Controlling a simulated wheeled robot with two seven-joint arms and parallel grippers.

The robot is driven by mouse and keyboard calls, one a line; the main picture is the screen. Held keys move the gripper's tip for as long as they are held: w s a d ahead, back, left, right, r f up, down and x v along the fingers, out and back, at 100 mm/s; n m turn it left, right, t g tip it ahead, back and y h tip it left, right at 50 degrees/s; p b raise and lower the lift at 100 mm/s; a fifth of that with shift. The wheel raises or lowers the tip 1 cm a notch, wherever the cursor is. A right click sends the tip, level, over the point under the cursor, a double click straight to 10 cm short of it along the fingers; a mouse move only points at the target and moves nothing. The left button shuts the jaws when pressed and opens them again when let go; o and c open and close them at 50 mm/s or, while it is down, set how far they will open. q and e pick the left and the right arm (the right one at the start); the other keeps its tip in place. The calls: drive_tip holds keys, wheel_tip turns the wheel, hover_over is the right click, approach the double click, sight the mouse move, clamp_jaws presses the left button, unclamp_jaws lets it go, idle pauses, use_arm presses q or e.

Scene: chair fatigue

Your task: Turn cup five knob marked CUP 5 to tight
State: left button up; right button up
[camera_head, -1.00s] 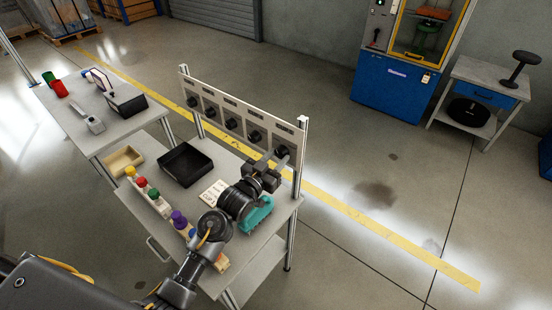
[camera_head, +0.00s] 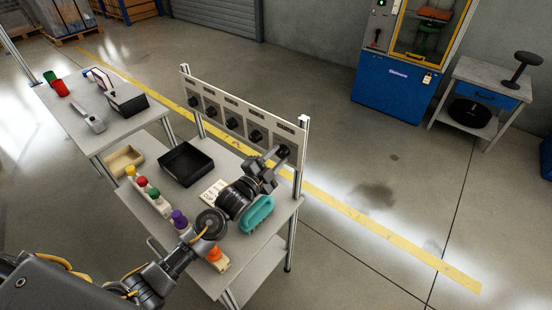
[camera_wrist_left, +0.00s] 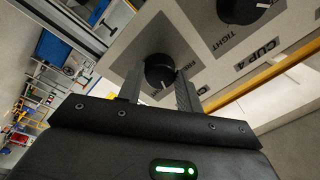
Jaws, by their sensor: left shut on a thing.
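The upright panel (camera_head: 243,112) carries a row of several black knobs. My left gripper (camera_head: 277,157) is at the rightmost knob (camera_head: 284,150), partly hiding it. In the left wrist view, the fingers of my left gripper (camera_wrist_left: 160,88) are shut on this black knob (camera_wrist_left: 159,70), one on each side. A small white mark shows on its edge, facing the gripper. Its label is mostly hidden by the fingers. The neighbouring knob (camera_wrist_left: 241,9) has the labels TIGHT and CUP 4 beside it. My right gripper is not in view.
Below the panel, the bench holds a black tray (camera_head: 166,168), a wooden box (camera_head: 123,160), a row of coloured-topped items (camera_head: 153,193), a teal object (camera_head: 257,213) and an orange-topped item (camera_head: 214,254). A panel post (camera_head: 299,160) stands close right of the gripper.

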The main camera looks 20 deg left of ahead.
use_arm(q)
drive_tip(key=shift+m+h, duration=0.4)
drive_tip(key=shift+m, duration=2)
drive_tip(key=o, duration=1)
drive_tip(key=b+v, duration=0.2)
drive_tip(key=v, duration=0.8)
drive_tip(key=shift+s+a, duration=0.2)
drive_tip(key=shift+s, duration=0.15)
